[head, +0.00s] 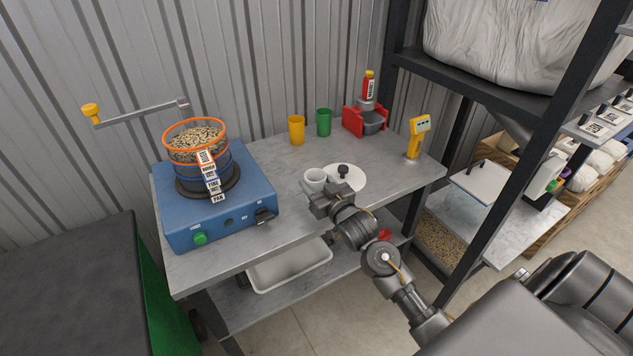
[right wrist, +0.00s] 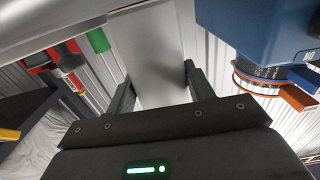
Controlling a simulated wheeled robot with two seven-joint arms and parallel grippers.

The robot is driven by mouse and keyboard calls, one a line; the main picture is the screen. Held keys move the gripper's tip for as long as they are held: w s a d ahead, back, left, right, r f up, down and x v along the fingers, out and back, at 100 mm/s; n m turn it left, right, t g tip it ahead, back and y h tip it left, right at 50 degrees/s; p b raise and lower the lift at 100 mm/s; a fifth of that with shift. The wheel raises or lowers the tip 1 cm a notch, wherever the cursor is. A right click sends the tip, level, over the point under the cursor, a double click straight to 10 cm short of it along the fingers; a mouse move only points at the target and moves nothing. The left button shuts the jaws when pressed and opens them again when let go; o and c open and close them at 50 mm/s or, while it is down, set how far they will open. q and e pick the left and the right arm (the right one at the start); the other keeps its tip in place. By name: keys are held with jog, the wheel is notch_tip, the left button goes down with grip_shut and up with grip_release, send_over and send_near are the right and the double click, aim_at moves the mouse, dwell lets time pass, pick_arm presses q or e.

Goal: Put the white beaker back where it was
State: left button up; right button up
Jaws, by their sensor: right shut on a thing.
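The white beaker (head: 314,176) is over the right half of the grey table, at the left edge of a white round lid with a black knob (head: 352,180) in the head view. My right gripper (head: 322,191) is shut on the beaker from the near side and hides its lower part. I cannot tell whether the beaker's base touches the table. In the right wrist view a pale grey surface (right wrist: 155,60) fills the space between my two fingers; it is probably the beaker's wall. My left gripper is in neither view.
On the table (head: 262,238) stand a blue sieve shaker (head: 215,210) at left, yellow (head: 297,131) and green (head: 324,122) cups behind, a red stand (head: 352,120) and a yellow handheld device (head: 416,138) at right. Dark shelving (head: 478,95) rises at right. Bare table lies before the cups.

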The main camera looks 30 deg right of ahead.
jog(key=o, duration=1)
jog(key=shift+f, duration=0.1)
